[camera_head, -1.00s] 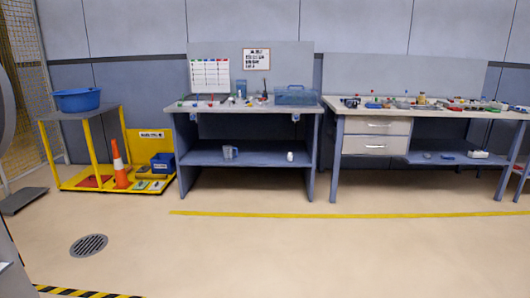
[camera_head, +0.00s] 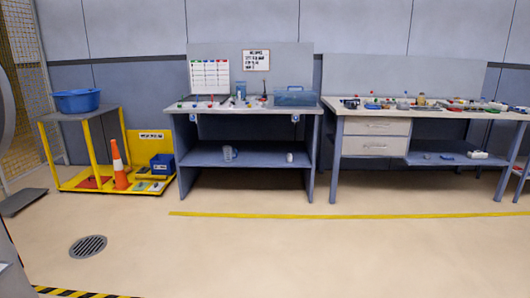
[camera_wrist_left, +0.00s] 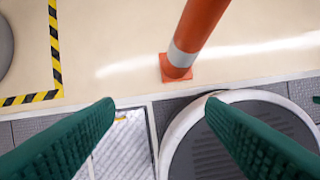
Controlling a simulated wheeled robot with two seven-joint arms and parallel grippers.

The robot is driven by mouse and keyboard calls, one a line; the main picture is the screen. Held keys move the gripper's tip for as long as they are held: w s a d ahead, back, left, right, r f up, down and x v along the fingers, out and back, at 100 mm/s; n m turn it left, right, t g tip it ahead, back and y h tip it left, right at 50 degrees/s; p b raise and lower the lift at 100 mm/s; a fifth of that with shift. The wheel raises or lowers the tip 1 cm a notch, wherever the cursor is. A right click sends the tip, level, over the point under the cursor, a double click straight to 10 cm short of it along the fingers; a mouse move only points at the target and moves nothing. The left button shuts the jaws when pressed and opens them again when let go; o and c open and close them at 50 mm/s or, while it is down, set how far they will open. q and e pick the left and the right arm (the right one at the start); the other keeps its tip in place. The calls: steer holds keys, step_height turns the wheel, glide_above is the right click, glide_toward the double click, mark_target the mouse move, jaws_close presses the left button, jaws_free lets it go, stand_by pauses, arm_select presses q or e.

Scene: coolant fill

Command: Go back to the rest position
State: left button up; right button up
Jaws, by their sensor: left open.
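My left gripper (camera_wrist_left: 160,108) shows in the left wrist view as two green ribbed fingers, spread wide apart with nothing between them. Neither gripper shows in the head view, and my right gripper is in no view.
In the head view, a workbench (camera_head: 250,106) stands in the middle, a drawer bench (camera_head: 375,147) at the right and a yellow cart (camera_head: 90,186) with a blue basin (camera_head: 77,100) at the left. Open floor with a drain (camera_head: 88,246) lies in front.

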arm_select(q)
steer(key=s+f+g, duration=0.1)
steer(key=s+f, duration=0.2)
steer(key=f, duration=0.6)
steer(key=s+f, duration=0.4)
steer(key=f, duration=0.5)
steer(key=s+a+r+p, duration=0.1)
steer(key=s+r+p, duration=0.1)
steer(key=s+p, duration=0.3)
steer(key=s+a+r+p, duration=0.2)
steer(key=s+p, duration=0.4)
steer(key=p, duration=0.3)
steer(key=shift+s+r+g, duration=0.25)
steer(key=shift+s+g, duration=0.05)
steer(key=shift+g, duration=0.1)
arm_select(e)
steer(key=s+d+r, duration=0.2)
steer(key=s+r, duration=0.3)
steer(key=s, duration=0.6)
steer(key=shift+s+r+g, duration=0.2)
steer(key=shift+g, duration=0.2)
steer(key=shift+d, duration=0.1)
